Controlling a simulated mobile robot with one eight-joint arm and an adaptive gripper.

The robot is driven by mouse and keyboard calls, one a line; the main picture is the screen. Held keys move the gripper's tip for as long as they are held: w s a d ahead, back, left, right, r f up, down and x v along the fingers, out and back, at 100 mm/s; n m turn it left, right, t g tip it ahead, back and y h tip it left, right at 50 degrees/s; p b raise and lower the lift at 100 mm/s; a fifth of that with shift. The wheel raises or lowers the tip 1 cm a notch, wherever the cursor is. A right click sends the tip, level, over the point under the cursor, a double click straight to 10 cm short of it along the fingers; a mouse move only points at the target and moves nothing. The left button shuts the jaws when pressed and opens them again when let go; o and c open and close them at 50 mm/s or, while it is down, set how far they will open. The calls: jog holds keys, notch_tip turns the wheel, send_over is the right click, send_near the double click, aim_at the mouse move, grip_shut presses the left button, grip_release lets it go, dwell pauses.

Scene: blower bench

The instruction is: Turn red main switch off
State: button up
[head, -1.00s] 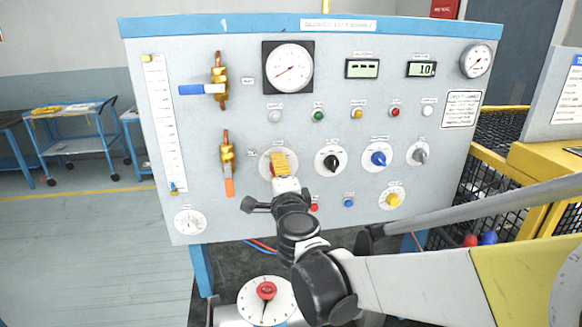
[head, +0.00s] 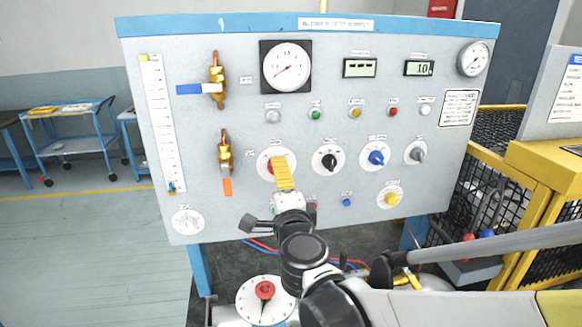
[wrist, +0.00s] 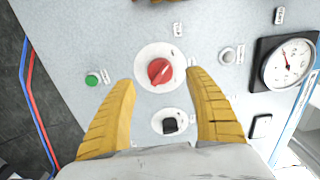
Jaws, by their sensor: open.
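The red main switch (wrist: 160,71) is a red rotary knob on a white round dial, in the upper middle of the wrist view. In the head view its dial (head: 264,158) is on the left of the panel's knob row, and my gripper partly covers it. My gripper (wrist: 160,77) is open, with its two yellow fingers spread to either side of the knob in the wrist view. Nothing is between the fingertips that they touch. In the head view my gripper (head: 283,172) points up at the dial from below. How far the tips are from the panel is unclear.
A black knob (head: 330,159), a blue knob (head: 377,158) and a grey knob (head: 418,155) sit to the right. A yellow knob (head: 391,199) is lower right.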

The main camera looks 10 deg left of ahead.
jog(key=v, duration=0.6)
jog(key=shift+s+d+r, duration=0.1)
jog(key=shift+r, duration=0.05)
